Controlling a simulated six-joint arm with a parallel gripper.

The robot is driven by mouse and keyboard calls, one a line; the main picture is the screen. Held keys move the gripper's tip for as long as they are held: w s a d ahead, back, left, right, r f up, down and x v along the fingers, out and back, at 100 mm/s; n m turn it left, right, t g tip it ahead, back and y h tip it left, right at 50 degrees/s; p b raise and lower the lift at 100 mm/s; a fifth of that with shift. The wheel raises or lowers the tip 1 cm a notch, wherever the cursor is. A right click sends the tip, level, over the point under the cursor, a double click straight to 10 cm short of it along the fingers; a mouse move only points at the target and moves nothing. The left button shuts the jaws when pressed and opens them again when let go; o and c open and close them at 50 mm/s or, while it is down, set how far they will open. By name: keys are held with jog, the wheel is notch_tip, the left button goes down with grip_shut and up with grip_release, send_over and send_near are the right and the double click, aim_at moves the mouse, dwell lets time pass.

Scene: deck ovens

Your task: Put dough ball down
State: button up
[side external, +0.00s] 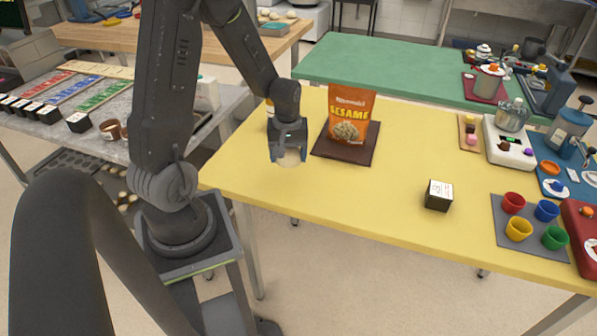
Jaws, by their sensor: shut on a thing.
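The dough ball (289,159) is a small pale round lump low between the fingers of my gripper (289,155). My gripper points down and is shut on it, over the left part of the yellow table (340,190). Most of the ball is hidden by the fingers. I cannot tell whether the ball touches the table or hangs just above it.
An orange sesame bag (349,115) stands on a dark brown mat (330,150) just right of my gripper. A black box with a white top (438,195) and colored cups on a grey mat (503,238) are farther right. The table's front middle is clear.

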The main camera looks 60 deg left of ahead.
aim_at(299, 180)
jog(key=shift+w+d+f, duration=0.85)
jog(key=shift+w+f, duration=0.05)
jog(key=shift+w, duration=0.15)
jog(key=shift+f, duration=1.95)
jog(key=o, duration=0.9)
jog(key=shift+f, duration=0.1)
notch_tip(299, 180, up, 12)
jog(key=shift+r, duration=0.1)
jog(key=s+d+r+m+t, duration=0.2)
jog(key=s+d+r+m, duration=0.3)
jog(key=d+r+m, duration=0.1)
jog(key=s+d+r+m+t, duration=0.3)
jog(key=s+d+r+m, duration=0.2)
jog(key=d+r+m, duration=0.2)
jog(key=d+r, duration=0.2)
jog(key=d, duration=0.2)
jog(key=shift+s+t, duration=0.2)
jog(key=shift+t, duration=0.1)
